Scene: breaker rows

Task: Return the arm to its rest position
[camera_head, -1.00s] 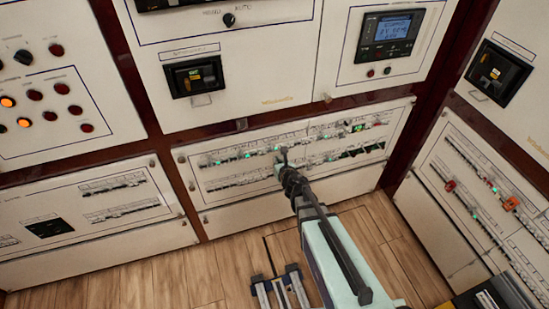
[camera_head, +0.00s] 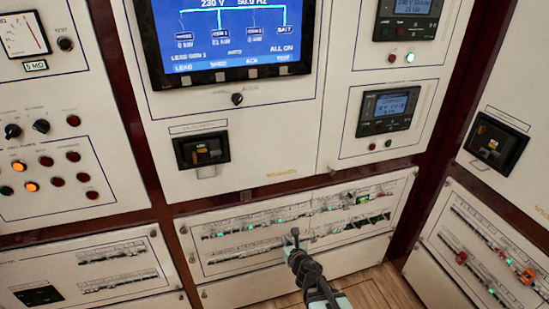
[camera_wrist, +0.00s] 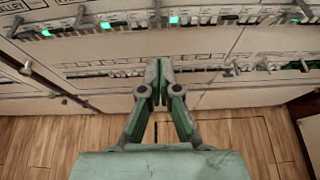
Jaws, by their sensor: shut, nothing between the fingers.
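My gripper (camera_head: 295,238) shows in the head view in front of the lower middle breaker panel (camera_head: 235,280). In the wrist view my gripper (camera_wrist: 159,72) has its two green fingers together, with nothing seen between them. The breaker rows (camera_wrist: 110,25) lie beyond the fingertips in the wrist view, several with green lights. In the head view the tips overlap the lower breaker row; whether they touch the panel I cannot tell. My arm comes up from the bottom edge of the head view.
A large blue screen (camera_head: 232,35) is above, with a black breaker unit (camera_head: 202,150) below it. A side panel with red and orange breakers (camera_head: 490,245) stands at the right. Panel handles (camera_wrist: 40,70) jut out in the wrist view. Wooden floor (camera_wrist: 50,145) lies below.

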